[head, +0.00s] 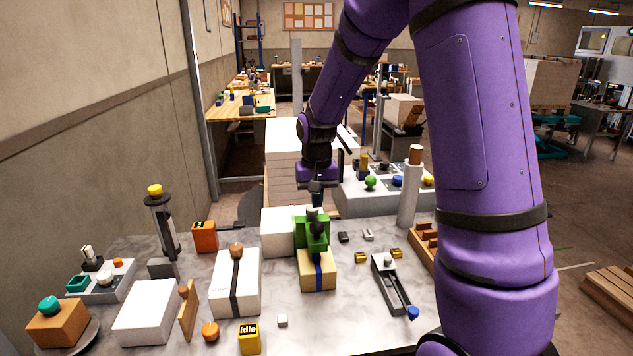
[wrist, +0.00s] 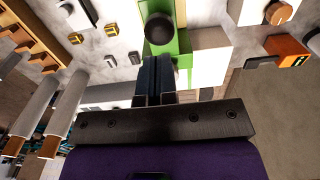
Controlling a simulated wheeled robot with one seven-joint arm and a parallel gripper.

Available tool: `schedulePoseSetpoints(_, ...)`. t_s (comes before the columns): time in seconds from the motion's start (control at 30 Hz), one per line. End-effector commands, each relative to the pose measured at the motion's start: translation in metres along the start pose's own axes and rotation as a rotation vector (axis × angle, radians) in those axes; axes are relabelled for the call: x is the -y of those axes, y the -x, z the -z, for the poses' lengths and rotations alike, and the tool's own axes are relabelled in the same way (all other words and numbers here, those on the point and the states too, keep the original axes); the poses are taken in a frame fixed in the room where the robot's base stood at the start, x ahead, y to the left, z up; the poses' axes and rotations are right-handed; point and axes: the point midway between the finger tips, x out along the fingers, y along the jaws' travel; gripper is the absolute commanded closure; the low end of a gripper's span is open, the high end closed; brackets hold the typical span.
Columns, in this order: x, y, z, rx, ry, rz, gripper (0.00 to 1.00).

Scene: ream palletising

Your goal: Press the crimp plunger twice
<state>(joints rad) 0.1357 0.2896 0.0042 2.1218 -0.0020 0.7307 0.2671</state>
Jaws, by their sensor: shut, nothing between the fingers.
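A green crimp tool (head: 303,237) stands on a tan carton (head: 316,284) with a blue strap. My gripper (head: 318,203) points down, shut and empty, just above the top of the tool. In the wrist view, the shut fingers (wrist: 159,68) lie over the green body (wrist: 183,45), with the dark knob (wrist: 160,28) beyond the tips. I cannot tell whether the fingertips touch the tool.
A yellow block (head: 249,340) reads "idle" at the front. A strapped white ream (head: 225,282) stands left of the tool, and a slide with a blue knob (head: 413,313) lies right. A white block (head: 277,229) stands close behind. An upright grey cylinder (head: 409,195) rises at right.

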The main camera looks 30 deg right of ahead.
Motion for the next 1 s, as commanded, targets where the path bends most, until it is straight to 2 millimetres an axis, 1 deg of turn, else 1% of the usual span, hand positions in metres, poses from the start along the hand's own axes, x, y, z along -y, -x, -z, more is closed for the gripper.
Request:
schedulePoseSetpoints(0.03,0.0,-0.01,-0.001,0.003,0.0,-0.001,1.0)
schedulePoseSetpoints(0.1,0.0,-0.021,-0.001,0.003,0.0,-0.001,1.0)
schedulePoseSetpoints(0.3,0.0,-0.042,-0.001,0.002,0.0,0.0,1.0)
schedulePoseSetpoints(0.5,0.0,-0.048,0.0,0.0,0.0,0.0,1.0)
schedulePoseSetpoints(0.8,0.0,-0.049,0.0,0.0,0.0,0.0,1.0)
schedulePoseSetpoints(0.87,0.0,-0.052,0.0,0.002,0.0,0.0,1.0)
schedulePoseSetpoints(1.0,0.0,-0.066,0.0,0.002,0.0,-0.001,1.0)
